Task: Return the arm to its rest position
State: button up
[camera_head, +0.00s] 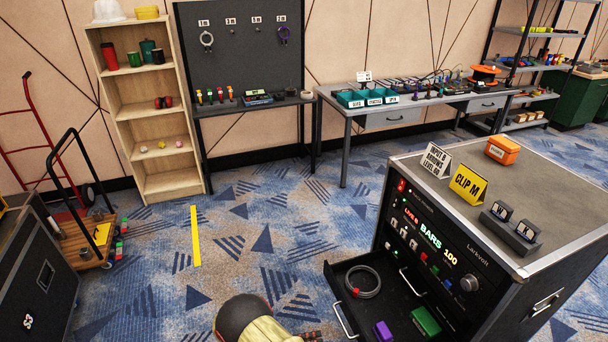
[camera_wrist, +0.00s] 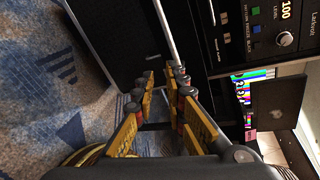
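My gripper shows in the wrist view (camera_wrist: 161,76), with two yellow-and-dark fingers reaching forward. A gap shows between the fingertips, and I see nothing held there. In the head view only part of my arm and hand shows at the bottom edge, low and left of the open drawer (camera_head: 348,309) of the black rack case (camera_head: 440,225); the fingertips are not clear there. The drawer holds a coiled grey cable (camera_head: 363,281), a purple block (camera_head: 383,331) and a green block (camera_head: 425,320).
The rack's top carries a yellow CLIP M sign (camera_head: 468,185), a white sign (camera_head: 436,160), an orange box (camera_head: 502,150) and a dark block holder (camera_head: 510,228). Carpet with a yellow strip (camera_head: 195,236) is open between.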

jog(key=s+d+f+m+g, duration=0.2)
jog(key=s+m, duration=0.1)
jog(key=s, duration=0.2)
jog(key=s+r+m+g+y, duration=0.3)
jog(key=s+r+m+g, duration=0.15)
jog(key=r+m, duration=0.5)
jog(key=s+d+r+m+y, duration=0.25)
jog(key=r+m, duration=0.35)
jog(key=r, duration=0.3)
jog(key=s+d+r+m+t+y, duration=0.15)
jog(key=r+m+y, duration=0.35)
jog(key=r, duration=0.5)
jog(key=s+d+r+m+y, duration=0.1)
jog(key=s+r+m+y, duration=0.15)
jog(key=r+m, duration=0.55)
jog(key=s+d+r+m+t, duration=0.2)
jog(key=s+d+r+t, duration=0.1)
jog(key=r, duration=0.5)
jog(key=s+d+r+m+t+y, duration=0.1)
jog(key=s+d+r+m+t, duration=0.1)
jog(key=d+r, duration=0.4)
notch_tip(320, 180, up, 3)
jog(key=shift+s+f+t+p, duration=0.1)
jog(key=shift+s+t+p, duration=0.2)
jog(key=shift+s+t, duration=0.4)
